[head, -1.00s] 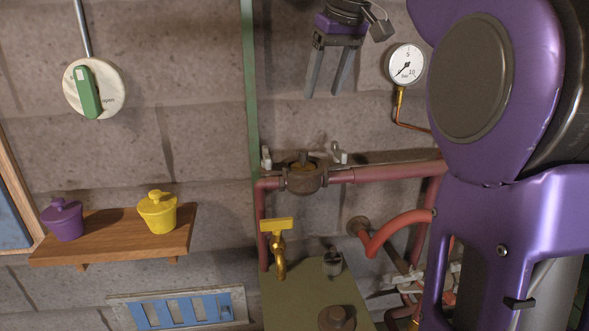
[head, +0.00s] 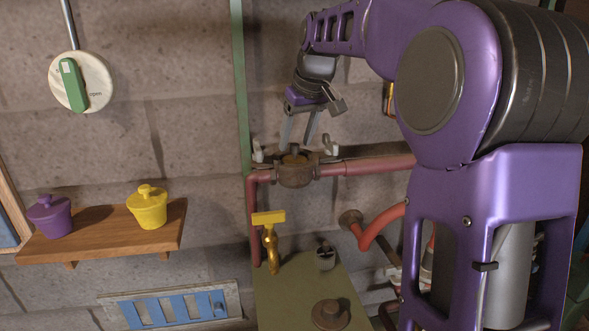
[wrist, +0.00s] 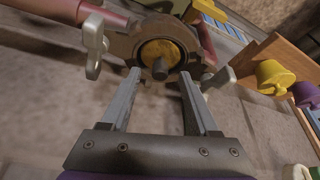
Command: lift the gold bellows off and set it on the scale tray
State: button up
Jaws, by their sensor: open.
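The gold bellows (wrist: 160,50) shows in the wrist view as a round gold disc with a dark stem, seated in the open brown housing (wrist: 125,47). In the head view the housing (head: 296,178) sits in the red pipe, with only a little gold showing at its top. My gripper (head: 297,143) is just above it, pointing down, with its fingers apart. In the wrist view my open gripper (wrist: 160,76) has a fingertip on each side of the stem, apparently not touching it. I cannot make out the scale tray in either view.
Pale wing nuts flank the housing, one at the left (wrist: 93,45) and one at the right (wrist: 217,78). A wooden shelf (head: 100,238) holds a purple pot (head: 50,217) and a yellow pot (head: 148,208).

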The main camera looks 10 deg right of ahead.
jog(key=shift+w+a+f, duration=0.1)
jog(key=shift+w+f, duration=0.1)
jog(key=shift+f, duration=0.4)
grip_shut()
jog(key=shift+r, duration=0.1)
dwell(0.9)
